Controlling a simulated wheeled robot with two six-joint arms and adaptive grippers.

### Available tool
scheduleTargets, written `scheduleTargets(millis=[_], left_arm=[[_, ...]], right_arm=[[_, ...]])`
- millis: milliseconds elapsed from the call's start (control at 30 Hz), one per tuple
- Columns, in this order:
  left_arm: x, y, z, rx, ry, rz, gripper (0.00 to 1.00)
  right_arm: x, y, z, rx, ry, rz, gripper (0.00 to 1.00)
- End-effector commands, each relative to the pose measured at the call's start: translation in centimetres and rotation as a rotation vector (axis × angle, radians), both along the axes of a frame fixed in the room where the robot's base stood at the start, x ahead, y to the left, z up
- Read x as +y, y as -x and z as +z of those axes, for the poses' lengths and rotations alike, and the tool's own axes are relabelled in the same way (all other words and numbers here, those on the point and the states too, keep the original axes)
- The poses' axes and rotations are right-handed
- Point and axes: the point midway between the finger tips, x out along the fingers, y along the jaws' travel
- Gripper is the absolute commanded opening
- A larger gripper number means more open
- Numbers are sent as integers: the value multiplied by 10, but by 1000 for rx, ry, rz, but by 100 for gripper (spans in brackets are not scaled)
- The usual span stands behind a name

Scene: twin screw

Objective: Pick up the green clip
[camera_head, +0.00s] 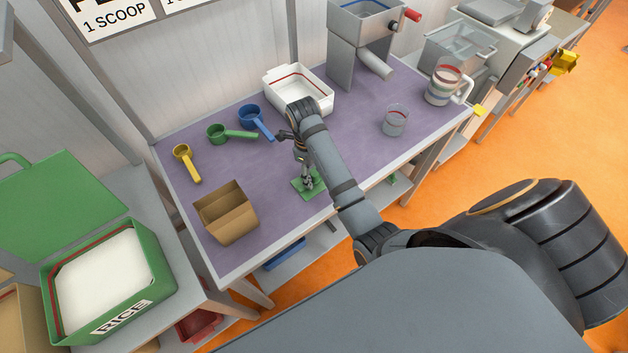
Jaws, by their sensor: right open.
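The green clip (299,188) appears as a small flat green piece on the purple table mat, near the front edge. My right gripper (308,182) points down over it, with its fingertips at the middle of the green piece. The right gripper is open. The fingers hide part of the clip, and I cannot tell whether they touch it. My left gripper is not in view.
A brown open box (226,212) stands to the left. Yellow (187,163), green (229,133) and blue (254,122) scoops lie behind it. A white bin (318,96) stands at the back, and a clear cup (395,121) to the right. Bare mat surrounds the clip.

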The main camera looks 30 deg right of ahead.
Motion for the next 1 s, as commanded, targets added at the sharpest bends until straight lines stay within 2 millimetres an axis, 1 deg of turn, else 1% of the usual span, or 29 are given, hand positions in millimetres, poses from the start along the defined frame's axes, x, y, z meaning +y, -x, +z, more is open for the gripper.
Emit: scheduleTargets(millis=[33, 200, 567, 600, 833, 933, 1000], left_arm=[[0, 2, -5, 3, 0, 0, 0], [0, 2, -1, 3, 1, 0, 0], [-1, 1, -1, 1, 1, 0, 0], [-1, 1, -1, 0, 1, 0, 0], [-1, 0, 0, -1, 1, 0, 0], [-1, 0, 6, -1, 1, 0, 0], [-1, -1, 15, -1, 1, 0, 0]], right_arm=[[0, 0, -4, -2, 0, 0, 50], [0, 0, -1, -1, -1, 0, 50], [0, 0, -1, -1, -1, 0, 2], [0, 0, -1, -1, -1, 0, 0], [0, 0, 0, -1, -1, 0, 0], [0, 0, 7, -1, -1, 0, 0], [0, 0, 15, -2, 0, 0, 0]])
